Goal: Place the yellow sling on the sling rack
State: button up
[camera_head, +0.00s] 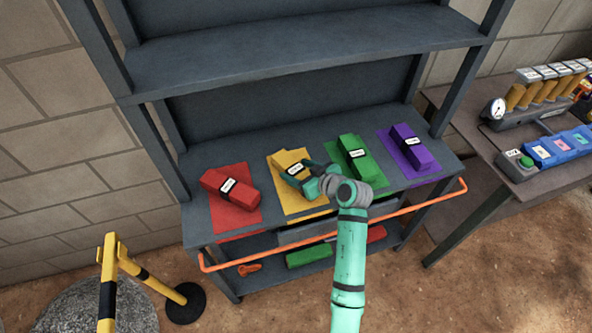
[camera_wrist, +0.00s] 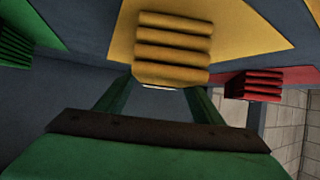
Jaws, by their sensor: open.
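The yellow sling (camera_head: 285,163) is a folded bundle with a white label. It lies on the yellow mat (camera_head: 295,208) on the middle shelf of the dark sling rack (camera_head: 205,160). My gripper (camera_head: 302,182) is open at the sling's near end, partly covering it. In the wrist view the sling's ridged end (camera_wrist: 172,48) shows just beyond and between my open fingers (camera_wrist: 160,92). I cannot tell whether the fingers touch it. The yellow mat (camera_wrist: 255,30) spreads around it there.
A red sling (camera_head: 228,188) lies left on its red mat; green (camera_head: 355,158) and purple (camera_head: 411,148) slings lie right on matching mats. An orange rail (camera_head: 420,207) crosses the rack's front. More items lie on the lower shelf. A yellow-black barrier (camera_head: 110,275) stands left.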

jog(key=v, duration=1.1)
jog(key=s+a+r+n+t+y, duration=0.1)
jog(key=s+a+r+n+y, duration=0.15)
jog(key=a, duration=0.45)
jog(key=s+a+r+n+t+y, duration=0.1)
jog(key=s+a+y, duration=0.2)
jog(key=a, duration=0.4)
jog(key=s+a+r+m+t+y, duration=0.1)
jog(key=s+a+r+t+y, duration=0.25)
jog(key=s+r+t, duration=0.45)
jog(key=s+d+f+m+g+h, duration=0.1)
jog(key=s+d+f+m+h, duration=0.2)
jog(key=s, duration=0.6)
jog(key=s+d+f+m+g+h, duration=0.1)
jog(key=s+d+f+m+h, duration=0.3)
jog(key=s+f+h, duration=0.3)
jog(key=s+d+f+m+g+h, duration=0.2)
jog(key=s+d+f+m+h, duration=0.1)
jog(key=s, duration=0.8)
notch_tip(320, 180, down, 2)
jog(key=d+h, duration=0.1)
jog(key=h, duration=0.2)
jog(key=shift+s+d+h, duration=0.2)
jog(key=shift+s+h, duration=0.05)
jog(key=shift+h, duration=0.15)
jog(key=shift+m, duration=0.25)
